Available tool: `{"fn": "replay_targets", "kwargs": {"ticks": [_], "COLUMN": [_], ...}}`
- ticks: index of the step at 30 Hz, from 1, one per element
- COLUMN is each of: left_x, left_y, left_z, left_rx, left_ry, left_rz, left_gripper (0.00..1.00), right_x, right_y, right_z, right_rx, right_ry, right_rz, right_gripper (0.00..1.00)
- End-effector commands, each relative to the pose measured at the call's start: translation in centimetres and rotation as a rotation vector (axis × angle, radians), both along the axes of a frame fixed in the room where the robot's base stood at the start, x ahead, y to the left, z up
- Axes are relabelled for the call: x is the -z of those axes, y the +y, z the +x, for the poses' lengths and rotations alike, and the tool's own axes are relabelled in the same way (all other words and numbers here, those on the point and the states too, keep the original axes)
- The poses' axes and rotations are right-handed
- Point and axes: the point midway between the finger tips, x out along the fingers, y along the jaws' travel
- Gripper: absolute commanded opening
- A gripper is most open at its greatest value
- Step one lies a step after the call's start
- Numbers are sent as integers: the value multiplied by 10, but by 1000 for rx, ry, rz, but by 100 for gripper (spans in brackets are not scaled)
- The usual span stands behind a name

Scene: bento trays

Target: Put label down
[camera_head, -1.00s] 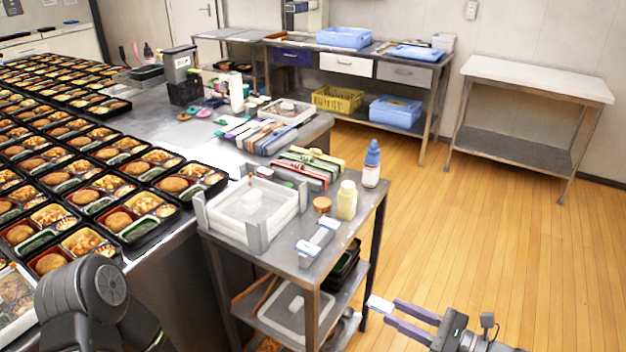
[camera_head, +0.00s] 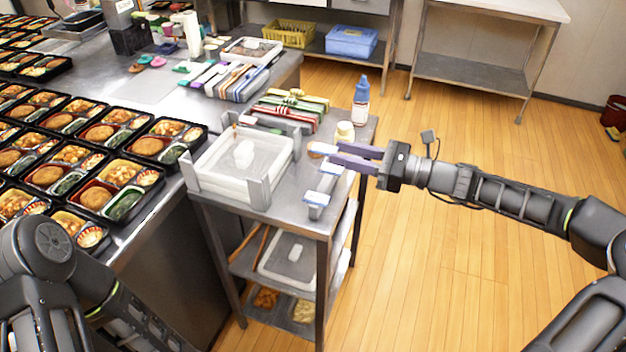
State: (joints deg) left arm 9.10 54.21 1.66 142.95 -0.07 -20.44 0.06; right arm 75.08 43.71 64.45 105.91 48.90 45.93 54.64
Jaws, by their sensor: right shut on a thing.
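My right gripper (camera_head: 333,155) reaches in from the right over the small metal table and is shut on a small white and blue label (camera_head: 322,148) at its fingertips. The label appears above the table's right part, near a yellow-capped bottle. Below it on the tabletop is a grey holder (camera_head: 320,190) with white and blue pieces on it. I cannot tell the exact height of the label over the table. My left arm shows at the lower left, but its gripper is out of view.
The small table (camera_head: 283,205) also holds a white bin (camera_head: 215,180), a blue-capped bottle (camera_head: 361,103), a yellowish bottle (camera_head: 345,131) and red and green bundles (camera_head: 290,108). Bento trays (camera_head: 110,185) fill the counter at left.

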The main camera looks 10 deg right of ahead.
Motion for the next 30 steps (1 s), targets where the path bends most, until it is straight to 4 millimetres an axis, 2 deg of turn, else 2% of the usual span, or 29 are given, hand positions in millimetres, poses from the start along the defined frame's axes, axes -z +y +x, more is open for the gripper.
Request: {"fn": "replay_targets", "kwargs": {"ticks": [8, 17, 26, 30], "left_x": [0, 0, 0, 0], "left_y": [0, 0, 0, 0], "left_z": [0, 0, 0, 0], "left_rx": [1, 1, 1, 1], "left_ry": [1, 1, 0, 0], "left_rz": [0, 0, 0, 0], "left_gripper": [36, 36, 36, 36], "right_x": [7, 49, 51, 62], "right_y": [-1, 0, 0, -1], "right_z": [0, 0, 0, 0], "right_rx": [1, 1, 1, 2], "right_ry": [2, 1, 1, 2], "right_rz": [1, 2, -1, 2], "right_gripper": [0, 0, 0, 0]}}
